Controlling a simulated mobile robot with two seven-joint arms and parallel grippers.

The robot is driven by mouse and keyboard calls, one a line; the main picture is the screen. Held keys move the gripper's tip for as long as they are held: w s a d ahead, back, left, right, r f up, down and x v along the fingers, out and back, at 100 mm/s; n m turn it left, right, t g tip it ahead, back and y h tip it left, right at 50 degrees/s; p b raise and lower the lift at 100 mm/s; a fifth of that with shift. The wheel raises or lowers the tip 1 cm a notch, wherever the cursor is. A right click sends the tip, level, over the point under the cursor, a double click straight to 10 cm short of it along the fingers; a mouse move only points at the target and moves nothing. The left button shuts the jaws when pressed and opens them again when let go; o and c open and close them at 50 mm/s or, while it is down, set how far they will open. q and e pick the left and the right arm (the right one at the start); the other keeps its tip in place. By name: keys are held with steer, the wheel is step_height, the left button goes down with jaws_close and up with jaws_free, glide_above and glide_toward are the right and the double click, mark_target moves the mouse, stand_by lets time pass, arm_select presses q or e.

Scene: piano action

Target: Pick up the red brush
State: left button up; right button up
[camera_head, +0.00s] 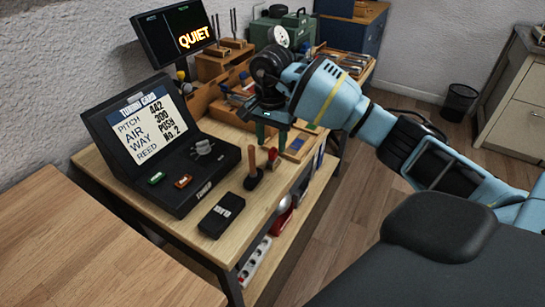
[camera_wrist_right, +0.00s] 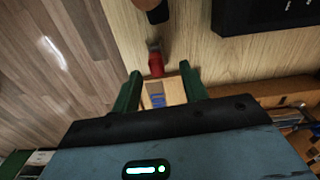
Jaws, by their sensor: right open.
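The red brush (camera_head: 272,157) appears as a small red piece on the wooden workbench, near the bench's right edge, just below my right gripper (camera_head: 271,138) in the head view. In the right wrist view the red brush (camera_wrist_right: 156,63) lies just beyond the gap between the green fingertips of my right gripper (camera_wrist_right: 161,73). The fingers are apart with nothing held between them. My gripper partly hides the brush's surroundings in the head view. My left gripper is not in view.
A wooden-handled tool (camera_head: 253,172) with a dark base stands close by the brush. A black device (camera_head: 221,214) lies nearer. A black console (camera_head: 167,143) with a screen stands at left. A wooden block with blue markings (camera_head: 298,146) lies right of the gripper.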

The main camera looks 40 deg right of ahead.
mark_target(273, 149)
steer(key=shift+s+f+p, duration=0.2)
steer(key=shift+f+p, duration=0.1)
steer(key=shift+f, duration=2.3)
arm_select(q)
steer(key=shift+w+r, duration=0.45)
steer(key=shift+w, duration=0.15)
arm_select(e)
jaws_close()
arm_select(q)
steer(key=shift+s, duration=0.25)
